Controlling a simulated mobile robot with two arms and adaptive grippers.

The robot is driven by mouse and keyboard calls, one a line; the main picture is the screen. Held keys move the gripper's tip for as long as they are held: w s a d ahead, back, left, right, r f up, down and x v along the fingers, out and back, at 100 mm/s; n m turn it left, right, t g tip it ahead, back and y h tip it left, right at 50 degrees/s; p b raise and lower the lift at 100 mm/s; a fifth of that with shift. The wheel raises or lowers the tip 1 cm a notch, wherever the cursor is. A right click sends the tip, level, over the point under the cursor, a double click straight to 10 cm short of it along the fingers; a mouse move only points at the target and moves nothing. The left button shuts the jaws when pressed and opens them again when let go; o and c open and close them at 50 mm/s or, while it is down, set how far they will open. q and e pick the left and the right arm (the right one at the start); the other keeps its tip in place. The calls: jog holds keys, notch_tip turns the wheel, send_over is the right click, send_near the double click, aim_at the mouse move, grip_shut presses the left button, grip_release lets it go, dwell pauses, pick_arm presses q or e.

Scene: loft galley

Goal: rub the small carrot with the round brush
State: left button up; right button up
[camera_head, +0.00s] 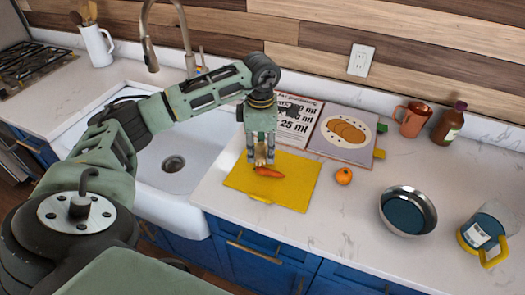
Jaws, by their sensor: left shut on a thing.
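A small orange carrot (269,173) lies on a yellow cutting board (290,192) on the counter right of the sink. My left gripper (260,158) points down over the board, just behind the carrot. It is shut on a small tan thing, apparently the round brush (260,157), which is mostly hidden between the fingers. The brush's lower end is close to the carrot; I cannot tell whether they touch. My right gripper is not in view.
An open cookbook (347,133) lies behind the board. An orange fruit (343,176), a metal bowl (408,211) and a yellow-handled measuring jug (484,233) stand to the right. A copper mug (412,119) and brown bottle (449,122) stand at the back. The sink (190,150) is left.

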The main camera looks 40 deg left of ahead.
pick_arm(q)
notch_tip(320, 180, up, 2)
jog(key=shift+d+r+p, duration=0.1)
jog(key=shift+d+p, duration=0.05)
jog(key=shift+p, duration=0.25)
jog(key=shift+r, duration=0.3)
jog(key=shift+a+r+p, duration=0.25)
jog(key=shift+r+p, duration=0.4)
jog(key=shift+d+r, duration=0.15)
jog(key=shift+r, duration=0.15)
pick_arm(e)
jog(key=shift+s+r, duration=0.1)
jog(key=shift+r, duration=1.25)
